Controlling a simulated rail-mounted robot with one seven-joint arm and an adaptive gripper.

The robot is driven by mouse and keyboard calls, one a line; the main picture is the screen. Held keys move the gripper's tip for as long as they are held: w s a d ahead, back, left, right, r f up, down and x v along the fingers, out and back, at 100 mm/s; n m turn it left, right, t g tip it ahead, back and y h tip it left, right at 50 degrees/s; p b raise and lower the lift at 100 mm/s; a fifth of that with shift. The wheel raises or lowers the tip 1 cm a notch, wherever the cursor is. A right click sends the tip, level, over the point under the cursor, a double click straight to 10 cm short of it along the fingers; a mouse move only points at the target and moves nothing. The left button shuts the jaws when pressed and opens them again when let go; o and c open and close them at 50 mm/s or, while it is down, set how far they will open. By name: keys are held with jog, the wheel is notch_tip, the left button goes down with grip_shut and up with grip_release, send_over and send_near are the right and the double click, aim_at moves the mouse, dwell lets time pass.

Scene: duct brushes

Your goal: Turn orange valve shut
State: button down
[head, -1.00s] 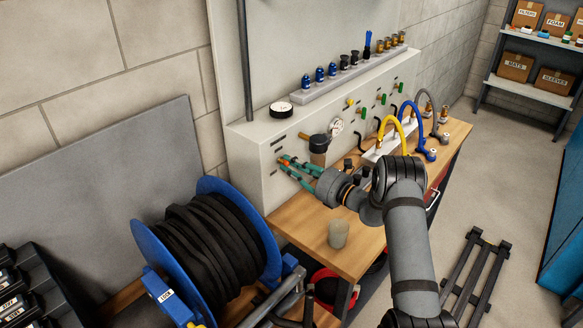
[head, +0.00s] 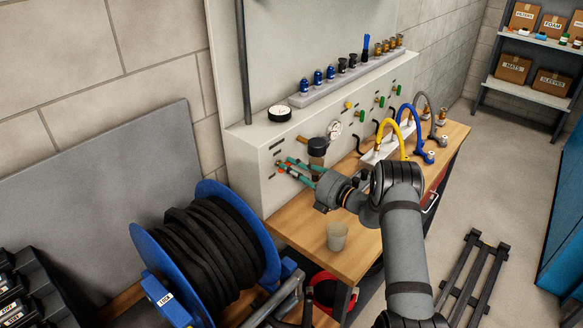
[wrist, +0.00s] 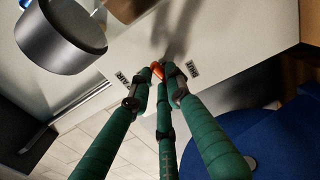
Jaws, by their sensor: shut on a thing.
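The orange valve (wrist: 157,70) shows in the wrist view as a small orange handle on the pale panel, partly covered by my fingertips. My gripper (wrist: 160,76) has three green fingers, and their tips are closed in around the handle. In the head view my gripper (head: 286,166) reaches the lower left of the panel front (head: 262,185), with its fingers pointing left at the panel. The valve's exact turn angle cannot be read, since the fingers cover much of it.
A dark-capped bowl (head: 317,148) is mounted close above the fingers. A translucent cup (head: 337,237) stands on the wooden bench (head: 365,245) below the wrist. A blue hose reel (head: 215,240) is at left. Yellow and blue hoses (head: 405,120) arch at right.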

jog(key=shift+m, duration=1.1)
jog(key=shift+f, duration=0.1)
jog(key=c, duration=1.6)
grip_release()
jog(key=shift+c, duration=0.2)
jog(key=shift+d, duration=0.15)
jog(key=v, duration=1.1)
jog(key=shift+s+d, duration=0.3)
jog(key=x, duration=1.2)
